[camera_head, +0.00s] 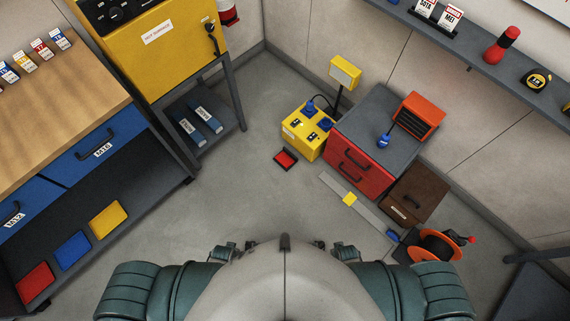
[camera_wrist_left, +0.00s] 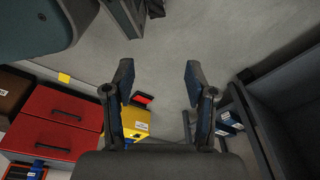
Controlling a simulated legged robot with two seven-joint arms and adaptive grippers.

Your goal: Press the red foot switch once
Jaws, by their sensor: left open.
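The red foot switch (camera_head: 286,160) lies on the floor, a red pedal on a black base, in front of the yellow box. In the head view it is uncovered. It also shows in the left wrist view (camera_wrist_left: 143,98), between my finger tips and the yellow box, nearer the left finger. My left gripper (camera_wrist_left: 159,80) is open and empty, its two fingers wide apart with floor showing between them. It appears apart from the switch; its height above the floor is hard to tell.
A yellow box (camera_head: 302,133) with blue plugs stands behind the switch, beside a red-drawer cabinet (camera_head: 360,166). A grey strip (camera_head: 374,214) and an orange cable reel (camera_head: 437,246) lie right. The workbench (camera_head: 62,93) and yellow machine (camera_head: 150,50) stand left. Floor around the switch's near side is clear.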

